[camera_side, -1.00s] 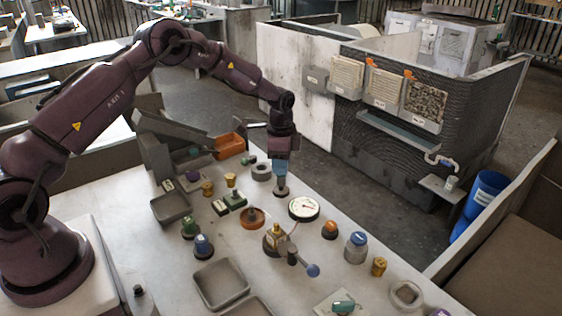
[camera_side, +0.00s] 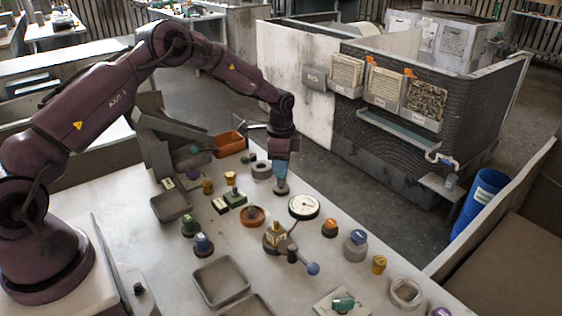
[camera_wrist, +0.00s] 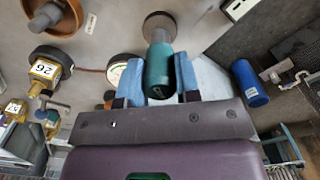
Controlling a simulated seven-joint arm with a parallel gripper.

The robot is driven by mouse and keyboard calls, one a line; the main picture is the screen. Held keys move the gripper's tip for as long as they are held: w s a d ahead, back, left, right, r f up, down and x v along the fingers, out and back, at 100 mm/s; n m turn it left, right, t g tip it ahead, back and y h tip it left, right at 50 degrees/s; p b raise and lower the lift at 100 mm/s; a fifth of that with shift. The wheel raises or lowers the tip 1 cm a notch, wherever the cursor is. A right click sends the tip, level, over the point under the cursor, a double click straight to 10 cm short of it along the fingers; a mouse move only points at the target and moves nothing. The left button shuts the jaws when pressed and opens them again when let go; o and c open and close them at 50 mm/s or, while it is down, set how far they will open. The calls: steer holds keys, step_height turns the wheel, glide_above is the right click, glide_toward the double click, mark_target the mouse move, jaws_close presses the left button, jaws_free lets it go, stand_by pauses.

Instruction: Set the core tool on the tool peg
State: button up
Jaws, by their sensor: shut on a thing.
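My gripper (camera_wrist: 153,82) is shut on a teal cylindrical tool, which I take as the core tool (camera_wrist: 159,72). Its blue fingers press on both sides of the tool. In the wrist view, the tool's far end meets or overlaps a round grey-brown base (camera_wrist: 158,20), probably the tool peg. In the side view, my gripper (camera_side: 280,178) points straight down just above this small grey base (camera_side: 281,190) at the table's far edge. The fingers hide most of the tool there. I cannot tell whether the tool is seated on a peg or only above it.
A white dial gauge (camera_side: 303,206) stands close to the right of my gripper. A grey ring (camera_side: 261,170) is at its left. An orange round dish (camera_side: 252,216) and a lever with a blue ball (camera_side: 313,268) are nearer the front. Empty grey trays (camera_side: 221,281) lie in front.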

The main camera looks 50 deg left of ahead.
steer(key=shift+f, duration=0.55)
steer(key=o, duration=1.4)
steer(key=shift+r, duration=0.1)
steer(key=shift+r, duration=3.7)
